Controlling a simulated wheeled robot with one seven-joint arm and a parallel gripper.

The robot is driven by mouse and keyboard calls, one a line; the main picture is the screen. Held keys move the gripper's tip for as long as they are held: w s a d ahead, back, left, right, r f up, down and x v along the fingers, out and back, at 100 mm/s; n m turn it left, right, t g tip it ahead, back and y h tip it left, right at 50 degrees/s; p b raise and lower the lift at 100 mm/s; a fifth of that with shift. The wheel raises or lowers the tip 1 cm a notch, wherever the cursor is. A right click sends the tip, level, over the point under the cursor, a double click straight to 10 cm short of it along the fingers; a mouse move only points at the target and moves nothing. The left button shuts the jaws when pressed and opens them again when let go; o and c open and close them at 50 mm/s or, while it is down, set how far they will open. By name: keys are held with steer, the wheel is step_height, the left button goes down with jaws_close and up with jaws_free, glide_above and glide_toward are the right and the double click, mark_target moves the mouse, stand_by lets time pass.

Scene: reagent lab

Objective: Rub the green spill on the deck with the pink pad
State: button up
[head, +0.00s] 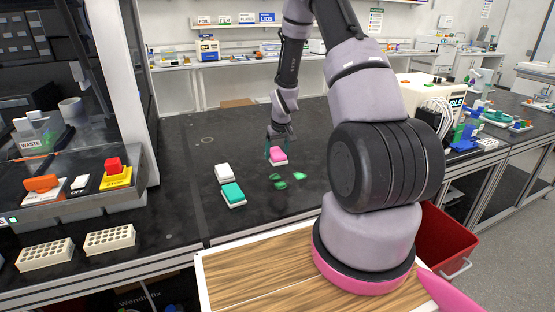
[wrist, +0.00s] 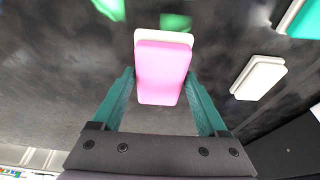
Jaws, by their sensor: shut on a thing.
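The pink pad (head: 278,155), with a white layer under it, is between the teal fingers of my gripper (head: 278,150) on or just above the dark deck. In the wrist view the pink pad (wrist: 162,72) sits between the two fingers (wrist: 160,95), which are shut on it. The green spill (head: 280,184) lies on the deck just in front of the pad, as several separate patches. Parts of the green spill (wrist: 176,22) also show at the top of the wrist view, one partly behind the pad's far end. I cannot tell whether the pad touches the deck.
A white pad (head: 224,172) and a teal pad (head: 233,195) lie on the deck to the left of the spill. Two white tube racks (head: 109,240) stand at the front left. A boxy machine (head: 432,95) stands to the right. The deck behind the pad is clear.

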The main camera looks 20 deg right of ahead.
steer(key=shift+r, duration=1.25)
